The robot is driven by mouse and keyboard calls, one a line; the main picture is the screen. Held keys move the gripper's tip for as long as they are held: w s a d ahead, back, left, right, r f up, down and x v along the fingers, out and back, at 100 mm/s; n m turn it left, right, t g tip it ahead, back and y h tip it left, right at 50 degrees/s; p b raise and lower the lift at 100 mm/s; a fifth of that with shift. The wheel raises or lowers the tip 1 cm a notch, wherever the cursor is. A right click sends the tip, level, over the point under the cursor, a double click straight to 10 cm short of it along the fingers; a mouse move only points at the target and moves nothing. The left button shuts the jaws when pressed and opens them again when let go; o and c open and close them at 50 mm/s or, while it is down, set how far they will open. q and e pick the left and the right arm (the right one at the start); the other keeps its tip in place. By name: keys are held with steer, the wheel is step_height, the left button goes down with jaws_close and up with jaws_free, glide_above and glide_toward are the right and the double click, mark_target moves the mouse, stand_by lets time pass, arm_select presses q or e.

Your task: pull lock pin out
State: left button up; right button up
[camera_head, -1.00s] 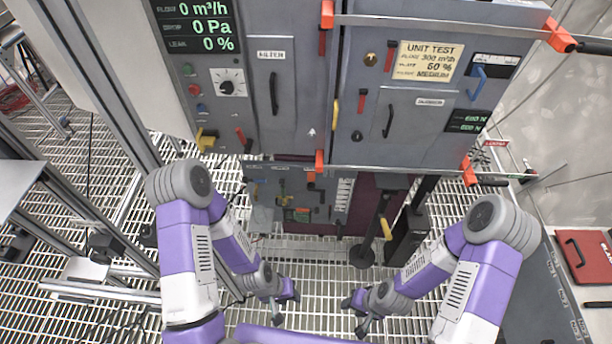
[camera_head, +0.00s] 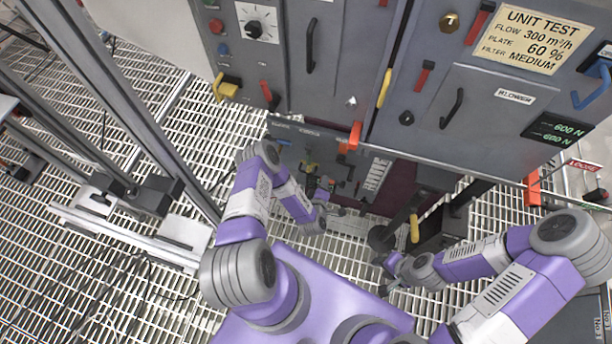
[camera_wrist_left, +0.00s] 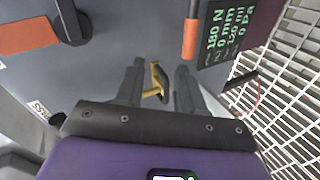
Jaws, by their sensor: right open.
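A small yellow handle (camera_wrist_left: 158,82), which looks like the lock pin, stands out from a grey panel in the left wrist view. My left gripper (camera_wrist_left: 158,88) is open, with one finger on each side of the handle and visible gaps to both. In the head view, my left gripper (camera_head: 322,194) is low at the front of the lower panel (camera_head: 290,140), and a yellow part (camera_head: 309,168) shows just above it. The hand partly hides that spot. My right gripper (camera_head: 384,283) is open and empty, low above the floor grating.
A dark pedestal with a yellow grip (camera_head: 414,228) stands between my right arm and the cabinet. The grey cabinet (camera_head: 320,90) with levers and doors rises above. An orange-tipped lever (camera_wrist_left: 190,40) and a display (camera_wrist_left: 228,35) are near my left gripper.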

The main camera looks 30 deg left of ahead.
mark_target(306, 172)
arm_select(q)
steer(key=s+a+f+n+y+b, duration=0.1)
steer(key=s+a+f+n+y, duration=0.1)
steer(key=a+n+y, duration=0.35)
steer(key=shift+t, duration=0.3)
steer(key=b+x, duration=0.3)
steer(key=x, duration=0.3)
steer(key=shift+w+a+f, duration=0.15)
steer(key=shift+w+f, duration=0.1)
steer(key=shift+w, duration=0.05)
jaws_close()
